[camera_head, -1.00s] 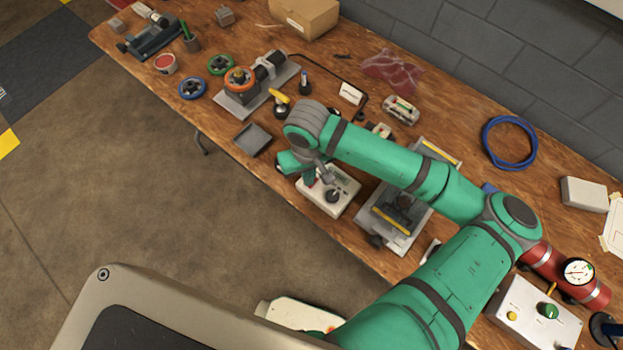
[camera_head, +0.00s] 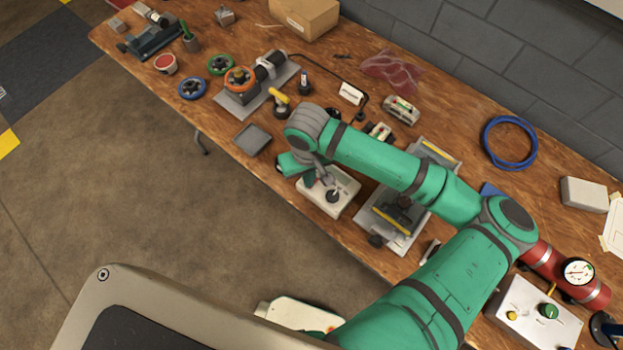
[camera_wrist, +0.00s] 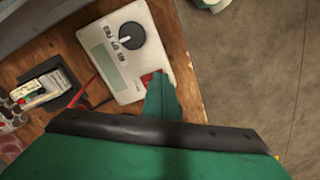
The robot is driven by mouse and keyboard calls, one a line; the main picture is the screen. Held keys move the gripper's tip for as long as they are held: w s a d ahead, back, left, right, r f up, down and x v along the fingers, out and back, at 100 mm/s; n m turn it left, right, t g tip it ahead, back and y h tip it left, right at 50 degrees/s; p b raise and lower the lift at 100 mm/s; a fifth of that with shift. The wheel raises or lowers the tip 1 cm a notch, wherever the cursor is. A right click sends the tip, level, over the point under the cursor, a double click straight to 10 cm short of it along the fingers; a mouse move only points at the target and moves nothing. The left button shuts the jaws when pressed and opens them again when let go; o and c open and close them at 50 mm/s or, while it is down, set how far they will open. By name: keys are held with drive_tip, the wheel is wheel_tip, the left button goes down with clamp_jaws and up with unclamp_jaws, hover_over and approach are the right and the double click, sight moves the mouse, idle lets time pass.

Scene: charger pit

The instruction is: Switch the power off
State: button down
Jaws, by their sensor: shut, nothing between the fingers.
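The white charger box (camera_head: 338,195) sits near the front edge of the workbench, partly hidden by my arm in the head view. In the wrist view the charger (camera_wrist: 118,50) shows a pale display, a dark round knob (camera_wrist: 131,35) with a white pointer, and several labels. A red switch (camera_wrist: 150,78) is at its corner by the bench edge. My gripper (camera_wrist: 160,82) is shut and empty, its tip over or against the red switch and covering part of it. I cannot tell whether it touches. The switch's position is not readable.
Right of the charger stands a grey fixture (camera_head: 385,228) with yellow strips. A small shallow grey tray (camera_head: 252,139) lies to its left. A red cable (camera_wrist: 88,87) runs by the charger, near a small block-like device (camera_wrist: 40,90). Open floor lies beyond the bench's front edge.

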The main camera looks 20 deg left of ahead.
wheel_tip(320, 180, up, 7)
idle(0.8)
drive_tip(key=shift+a, duration=0.1)
idle(0.4)
